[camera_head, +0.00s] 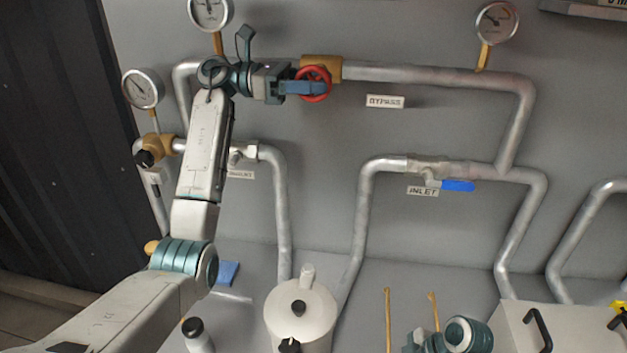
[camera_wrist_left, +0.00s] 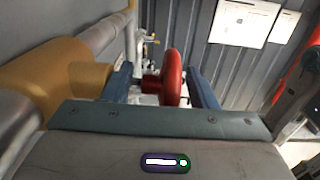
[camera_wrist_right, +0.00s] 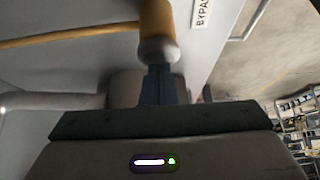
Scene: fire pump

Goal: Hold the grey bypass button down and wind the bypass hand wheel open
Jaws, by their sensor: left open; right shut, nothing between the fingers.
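The red bypass hand wheel (camera_head: 314,72) is on the upper pipe beside a brass valve body (camera_head: 322,66). My left gripper (camera_head: 314,87) is at the wheel. In the left wrist view the wheel (camera_wrist_left: 171,78) stands between the two open blue fingers, with gaps beside it. My right gripper (camera_wrist_right: 160,72) is shut and empty in the right wrist view, its tips just below the rounded pale end of a yellow-brown rod (camera_wrist_right: 157,22). I cannot tell whether they touch. The BYPASS label (camera_head: 385,102) is right of the wheel.
Gauges (camera_head: 497,23) stand above the pipes. The blue inlet lever (camera_head: 458,186) is lower right. A white pump-like body (camera_head: 300,310) stands below, with two thin tan rods (camera_head: 388,320) to its right. A pale box with black handles (camera_head: 565,328) is at the bottom right.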

